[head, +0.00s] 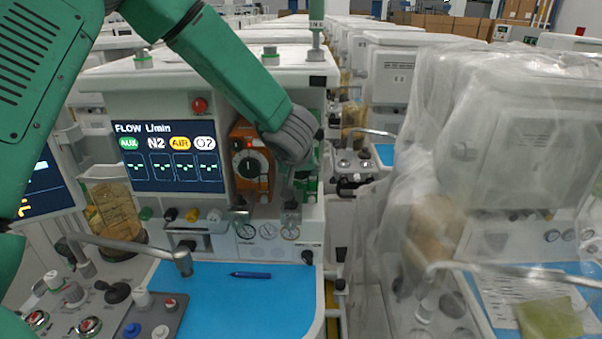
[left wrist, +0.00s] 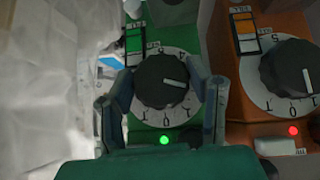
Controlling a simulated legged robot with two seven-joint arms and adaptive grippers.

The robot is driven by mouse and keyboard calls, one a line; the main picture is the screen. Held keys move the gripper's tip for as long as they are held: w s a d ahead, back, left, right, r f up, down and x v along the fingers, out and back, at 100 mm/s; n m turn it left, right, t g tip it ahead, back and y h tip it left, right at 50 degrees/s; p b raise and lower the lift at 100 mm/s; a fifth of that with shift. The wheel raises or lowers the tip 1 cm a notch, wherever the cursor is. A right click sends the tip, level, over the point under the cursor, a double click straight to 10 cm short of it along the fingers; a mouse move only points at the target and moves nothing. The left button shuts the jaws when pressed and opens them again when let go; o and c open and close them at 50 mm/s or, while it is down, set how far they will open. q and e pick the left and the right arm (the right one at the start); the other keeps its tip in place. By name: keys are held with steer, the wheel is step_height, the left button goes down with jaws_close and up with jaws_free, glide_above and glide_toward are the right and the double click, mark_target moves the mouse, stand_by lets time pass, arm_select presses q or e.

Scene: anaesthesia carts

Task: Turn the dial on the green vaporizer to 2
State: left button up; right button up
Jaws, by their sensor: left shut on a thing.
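The green vaporizer (head: 312,183) stands right of the orange vaporizer (head: 252,160), mostly hidden behind my left gripper in the head view. In the left wrist view, its black dial (left wrist: 160,80) sits on a white numbered ring, its white mark pointing right in the picture. My left gripper (left wrist: 162,88) has one finger on each side of the dial and is shut on it. The same gripper (head: 296,178) comes down from above in the head view. A green light (left wrist: 164,140) glows beside the dial. I cannot tell which number the mark meets. My right gripper is not in view.
The orange vaporizer's dial (left wrist: 290,72) is close beside my left gripper, with a red light lit. A flow screen (head: 165,157) is to the left. A blue worktop (head: 225,300) with a pen (head: 250,275) lies below. A plastic-covered cart (head: 500,150) stands at right.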

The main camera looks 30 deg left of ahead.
arm_select(q)
steer(key=shift+t+h, duration=0.3)
steer(key=shift+h, duration=0.1)
steer(key=o, duration=0.9)
steer(key=shift+s+r, duration=0.25)
steer(key=shift+r, duration=0.05)
steer(key=v, duration=1.1)
steer(key=shift+d, duration=0.2)
steer(key=shift+a+f, duration=0.1)
